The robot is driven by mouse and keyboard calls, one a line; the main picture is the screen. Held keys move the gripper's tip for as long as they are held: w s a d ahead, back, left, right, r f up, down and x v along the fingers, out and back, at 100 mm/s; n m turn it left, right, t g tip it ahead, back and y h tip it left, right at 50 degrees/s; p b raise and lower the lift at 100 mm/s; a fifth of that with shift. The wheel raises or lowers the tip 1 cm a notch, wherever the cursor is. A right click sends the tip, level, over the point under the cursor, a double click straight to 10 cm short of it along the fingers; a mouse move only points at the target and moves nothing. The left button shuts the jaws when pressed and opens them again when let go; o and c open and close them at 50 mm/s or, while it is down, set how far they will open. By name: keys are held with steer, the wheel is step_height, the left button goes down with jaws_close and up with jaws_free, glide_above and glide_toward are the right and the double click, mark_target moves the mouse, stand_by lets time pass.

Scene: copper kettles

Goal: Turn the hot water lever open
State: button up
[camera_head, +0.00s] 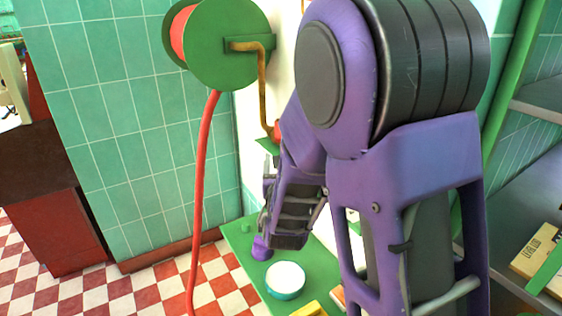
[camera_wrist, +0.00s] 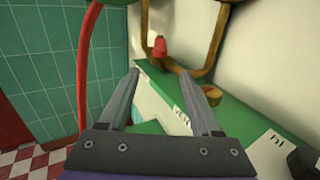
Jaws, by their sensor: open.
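A small red handle-like piece (camera_wrist: 160,46) sits by a bent brown pipe (camera_wrist: 146,22) against the pale wall in the wrist view. A red piece (camera_head: 277,130) also shows beside the brown pipe (camera_head: 263,90) in the head view, partly behind my arm. I cannot tell for certain whether it is the hot water lever. My gripper (camera_wrist: 160,72) is open and empty, its fingers pointing toward the pipe and red piece, apart from them. White labels (camera_wrist: 181,117) with dark lettering are on the green unit; I cannot read them surely. In the head view my arm hides much of this area.
A green hose reel (camera_head: 222,55) with a hanging red hose (camera_head: 203,150) is left of my arm. A green surface (camera_head: 240,238) holds a white-topped round bowl (camera_head: 285,280). Grey shelves (camera_head: 520,195) stand at right. Checkered floor (camera_head: 130,298) is open at lower left.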

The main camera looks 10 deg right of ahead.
steer(key=shift+c, duration=0.3)
